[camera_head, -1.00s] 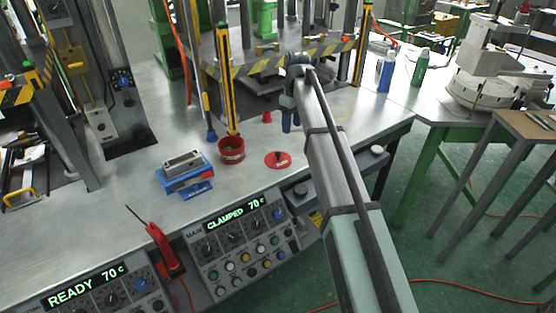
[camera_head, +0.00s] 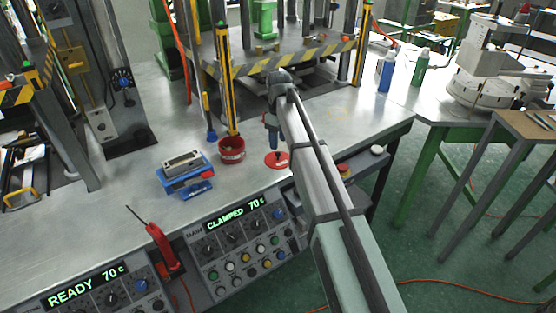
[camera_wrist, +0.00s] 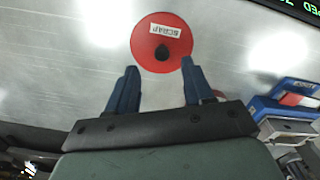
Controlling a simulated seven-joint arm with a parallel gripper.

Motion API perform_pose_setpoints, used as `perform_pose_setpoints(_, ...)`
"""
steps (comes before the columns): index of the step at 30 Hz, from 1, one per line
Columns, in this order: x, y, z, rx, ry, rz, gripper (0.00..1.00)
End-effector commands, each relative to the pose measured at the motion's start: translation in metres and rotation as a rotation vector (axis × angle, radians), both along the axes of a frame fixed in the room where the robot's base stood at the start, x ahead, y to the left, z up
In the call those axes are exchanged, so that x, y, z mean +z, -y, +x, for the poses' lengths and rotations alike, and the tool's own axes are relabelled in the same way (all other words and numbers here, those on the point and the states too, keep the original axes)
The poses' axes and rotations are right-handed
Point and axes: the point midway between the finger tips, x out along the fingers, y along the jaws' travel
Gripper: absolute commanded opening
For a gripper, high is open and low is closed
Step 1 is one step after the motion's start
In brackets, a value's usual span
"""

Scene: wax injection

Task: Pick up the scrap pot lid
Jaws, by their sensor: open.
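The scrap pot lid is a flat red disc with a dark knob and a white "SCRAP" label. In the head view the lid (camera_head: 273,161) lies on the metal bench, right of the red scrap pot (camera_head: 231,150). My gripper (camera_head: 274,148) is above the lid and hides part of it. In the wrist view the lid (camera_wrist: 148,30) is just beyond the fingertips, with the knob between their lines. My gripper (camera_wrist: 159,70) is open and empty there. I cannot tell the exact height of the fingers over the lid.
A blue block with a metal part (camera_head: 184,172) stands left of the pot. A control panel (camera_head: 240,243) and a red tool (camera_head: 162,244) are at the front edge. A yellow-black striped press frame (camera_head: 290,62) is behind.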

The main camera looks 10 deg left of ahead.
Motion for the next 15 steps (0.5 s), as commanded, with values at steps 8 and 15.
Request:
perform_pose_setpoints(8, -0.018, -0.001, -0.002, 0.0, -0.003, -0.001, 0.52)
perform_pose_setpoints(15, -0.048, -0.001, -0.003, 0.0, 0.0, -0.001, 0.52)
